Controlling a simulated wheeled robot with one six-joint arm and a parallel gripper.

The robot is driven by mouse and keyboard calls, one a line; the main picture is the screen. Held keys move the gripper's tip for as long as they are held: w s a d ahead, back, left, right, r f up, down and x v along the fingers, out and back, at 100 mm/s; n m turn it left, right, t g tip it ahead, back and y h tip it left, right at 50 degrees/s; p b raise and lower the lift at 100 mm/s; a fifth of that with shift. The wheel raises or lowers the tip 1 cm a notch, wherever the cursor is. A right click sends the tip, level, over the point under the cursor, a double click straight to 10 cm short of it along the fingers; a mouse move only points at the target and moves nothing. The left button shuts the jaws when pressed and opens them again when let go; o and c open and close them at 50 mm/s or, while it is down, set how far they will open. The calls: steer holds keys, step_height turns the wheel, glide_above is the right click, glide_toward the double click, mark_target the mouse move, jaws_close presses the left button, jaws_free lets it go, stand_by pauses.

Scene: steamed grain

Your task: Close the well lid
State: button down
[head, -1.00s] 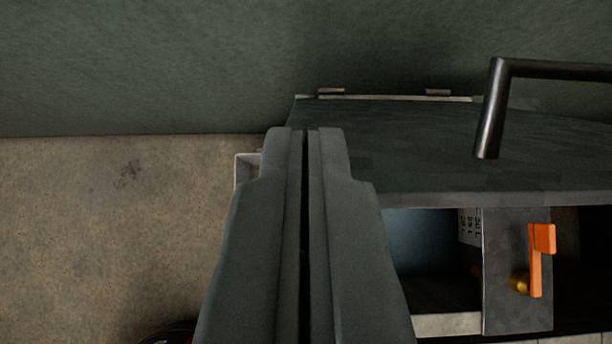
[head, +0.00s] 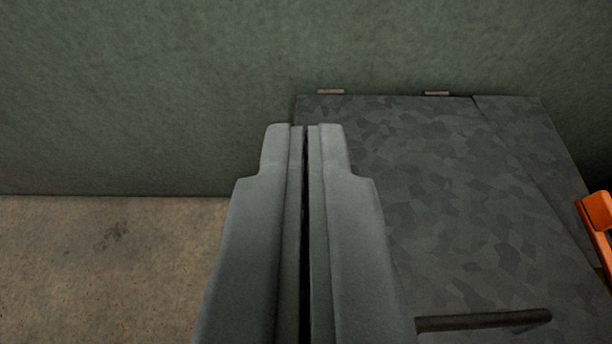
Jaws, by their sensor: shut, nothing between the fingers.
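The well lid (head: 440,190) is a dark grey, mottled metal panel right of centre. Two small hinges (head: 331,92) show at its far edge by the wall. Its black bar handle (head: 485,320) lies near the bottom of the view. The lid's broad top face is seen from above, and no opening shows under it. Whether it rests fully down cannot be told, since its near edge is out of view. My gripper (head: 305,127) is shut and empty, in front of the lid's left edge in the picture and hiding part of it. Contact cannot be told.
A green wall (head: 150,90) stands behind the lid. Bare brown floor (head: 100,265) lies free at the left. An orange lever (head: 598,215) is at the right edge. A strip of the same dark metal (head: 535,150) runs along the lid's right side.

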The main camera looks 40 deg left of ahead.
steer(key=s+d+f, duration=0.1)
steer(key=s+f, duration=0.1)
steer(key=f, duration=0.1)
steer(key=s+d+f, duration=0.2)
steer(key=f, duration=0.2)
steer(key=s+d+f, duration=0.1)
steer(key=s+f, duration=0.1)
steer(key=f, duration=0.2)
steer(key=shift+s+d+f, duration=0.1)
steer(key=shift+d+f, duration=0.15)
steer(key=s+d+f, duration=0.2)
steer(key=s+f, duration=0.1)
steer(key=f, duration=1.1)
steer(key=shift+d, duration=0.15)
